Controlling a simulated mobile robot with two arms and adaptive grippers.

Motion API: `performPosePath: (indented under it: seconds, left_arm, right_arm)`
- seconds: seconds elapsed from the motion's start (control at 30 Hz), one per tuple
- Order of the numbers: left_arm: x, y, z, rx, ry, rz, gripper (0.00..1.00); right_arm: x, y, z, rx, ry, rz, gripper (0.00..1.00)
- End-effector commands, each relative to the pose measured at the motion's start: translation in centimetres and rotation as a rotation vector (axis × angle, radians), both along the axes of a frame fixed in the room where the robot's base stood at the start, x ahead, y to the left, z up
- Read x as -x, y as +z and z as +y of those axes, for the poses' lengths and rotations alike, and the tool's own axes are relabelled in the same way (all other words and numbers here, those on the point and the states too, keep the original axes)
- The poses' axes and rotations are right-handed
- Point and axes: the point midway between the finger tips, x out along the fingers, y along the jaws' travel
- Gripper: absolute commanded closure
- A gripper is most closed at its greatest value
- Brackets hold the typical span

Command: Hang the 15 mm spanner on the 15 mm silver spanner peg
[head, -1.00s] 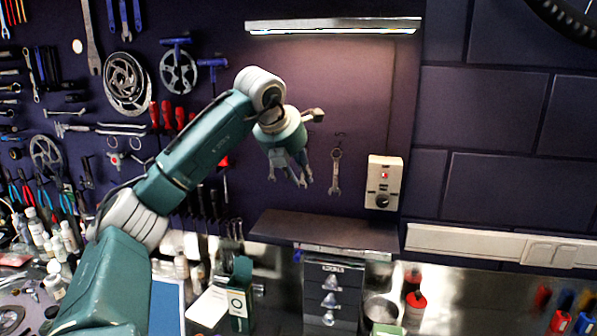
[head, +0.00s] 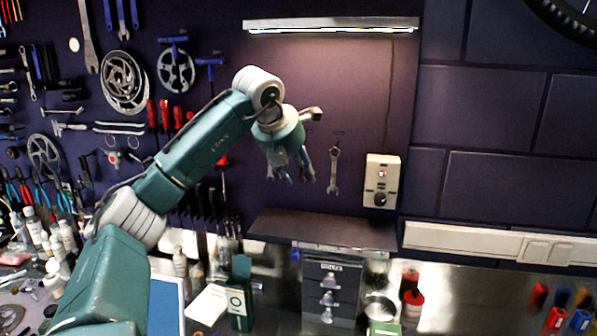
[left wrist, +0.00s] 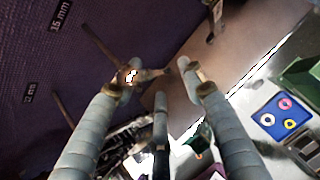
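My left gripper (head: 292,170) is in front of the dark tool wall, left of a hanging silver spanner (head: 335,170). In the left wrist view, the fingers of this gripper (left wrist: 160,85) are spread apart. A metal piece with a bright ring end (left wrist: 132,76), apparently a spanner, lies between the fingertips, its shank pointing right. Its ring is at the tip of a thin peg (left wrist: 103,45) near the "15 mm" label (left wrist: 61,14); I cannot tell whether it is around the peg. Another peg (left wrist: 64,112) is near a "13 mm" label (left wrist: 31,92). My right gripper is not in view.
A shelf (head: 320,228) juts out below the gripper, above a drawer unit (head: 331,290). A white control box (head: 381,181) is on the wall to the right. A lamp (head: 330,26) is above. Tools crowd the wall to the left.

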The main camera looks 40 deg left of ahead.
Motion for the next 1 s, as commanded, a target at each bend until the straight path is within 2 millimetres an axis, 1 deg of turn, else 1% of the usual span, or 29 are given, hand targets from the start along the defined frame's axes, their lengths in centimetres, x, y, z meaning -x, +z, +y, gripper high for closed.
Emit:
performPosePath:
  seconds: [0.27,0.37,0.47,0.7,0.8,0.9,1.0]
  left_arm:
    - [0.0,0.1,-0.1,0.0,-0.002,-0.001,0.57]
    - [0.4,0.7,-0.2,0.0,-0.002,-0.003,0.57]
    - [1.3,2.0,-0.4,0.0,-0.002,-0.005,0.57]
    - [4.3,6.1,-1.3,-0.001,-0.002,-0.007,0.57]
    - [5.5,7.5,-1.6,0.0,-0.001,-0.005,0.57]
    - [6.3,8.6,-1.8,0.0,-0.001,-0.004,0.57]
    - [6.8,9.2,-2.0,0.0,0.0,-0.002,0.57]
  right_arm:
    - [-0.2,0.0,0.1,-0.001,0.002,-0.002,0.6]
    - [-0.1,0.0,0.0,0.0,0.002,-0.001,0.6]
    - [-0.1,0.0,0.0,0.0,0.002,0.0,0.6]
    - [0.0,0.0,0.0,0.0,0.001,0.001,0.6]
    - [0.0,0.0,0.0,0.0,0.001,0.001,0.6]
    - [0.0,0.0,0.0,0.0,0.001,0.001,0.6]
    - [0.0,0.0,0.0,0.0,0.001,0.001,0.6]
